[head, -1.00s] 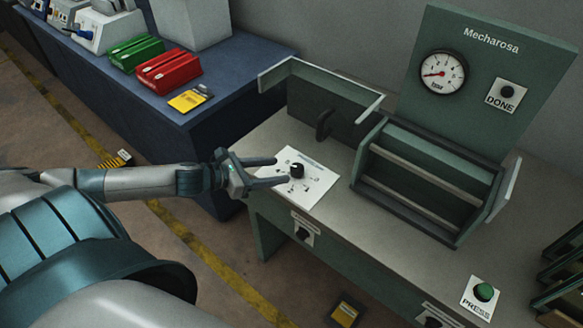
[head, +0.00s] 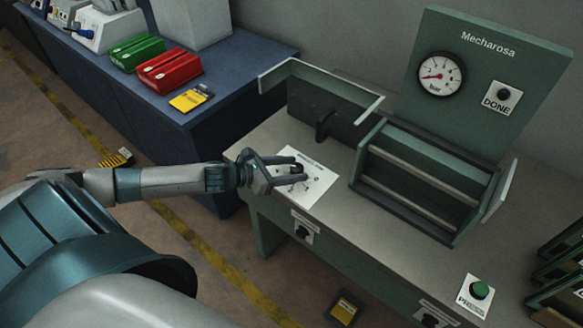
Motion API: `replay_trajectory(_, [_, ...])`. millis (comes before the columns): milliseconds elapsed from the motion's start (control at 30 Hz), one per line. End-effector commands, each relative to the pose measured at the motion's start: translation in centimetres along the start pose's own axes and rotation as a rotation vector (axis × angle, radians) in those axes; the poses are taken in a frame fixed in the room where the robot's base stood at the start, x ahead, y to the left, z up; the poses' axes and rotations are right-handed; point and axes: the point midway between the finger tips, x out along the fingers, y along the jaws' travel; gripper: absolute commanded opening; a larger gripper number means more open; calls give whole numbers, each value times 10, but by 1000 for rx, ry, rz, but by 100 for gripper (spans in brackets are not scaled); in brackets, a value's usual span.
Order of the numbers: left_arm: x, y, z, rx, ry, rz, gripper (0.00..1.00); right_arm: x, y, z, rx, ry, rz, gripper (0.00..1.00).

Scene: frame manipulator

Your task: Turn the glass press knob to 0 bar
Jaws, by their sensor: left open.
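The glass press knob (head: 297,168) is a small black knob on a white dial plate (head: 318,183) on the press table's top. My left gripper (head: 302,170) reaches in from the left with its fingers apart, one on each side of the knob. I cannot tell whether the fingers touch it. The gripper covers part of the plate, and the knob's pointing direction is not clear. The pressure gauge (head: 441,74) on the green back panel has a red needle pointing to the left, low on the scale. My right gripper is not in view.
The press frame (head: 425,180) with its bars stands right of the dial plate. A green PRESS button (head: 479,291) is at the front right and a black DONE button (head: 503,95) is on the panel. A blue table (head: 230,95) with red and green boxes stands at the left.

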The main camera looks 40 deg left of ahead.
Motion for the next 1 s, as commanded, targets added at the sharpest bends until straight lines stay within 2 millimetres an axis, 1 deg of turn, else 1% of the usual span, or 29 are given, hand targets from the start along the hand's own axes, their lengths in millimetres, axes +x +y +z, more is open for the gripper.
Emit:
replay_trajectory(167, [0, 0, 0, 0, 0, 0, 50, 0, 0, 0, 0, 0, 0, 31])
replay_trajectory(200, [0, 0, 0, 0, 0, 0, 46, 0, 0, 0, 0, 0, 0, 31])
replay_trajectory(267, [0, 0, 0, 0, 0, 0, 31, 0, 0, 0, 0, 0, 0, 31])
replay_trajectory(300, [0, 0, 0, 0, 0, 0, 22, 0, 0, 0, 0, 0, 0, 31])
replay_trajectory(367, [0, 0, 0, 0, 0, 0, 9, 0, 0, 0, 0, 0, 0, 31])
replay_trajectory(733, [0, -1, 1, -13, -1, 25, 9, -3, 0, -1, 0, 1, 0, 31])
replay_trajectory(1000, [-1, -4, 2, -60, -2, 133, 9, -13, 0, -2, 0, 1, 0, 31])
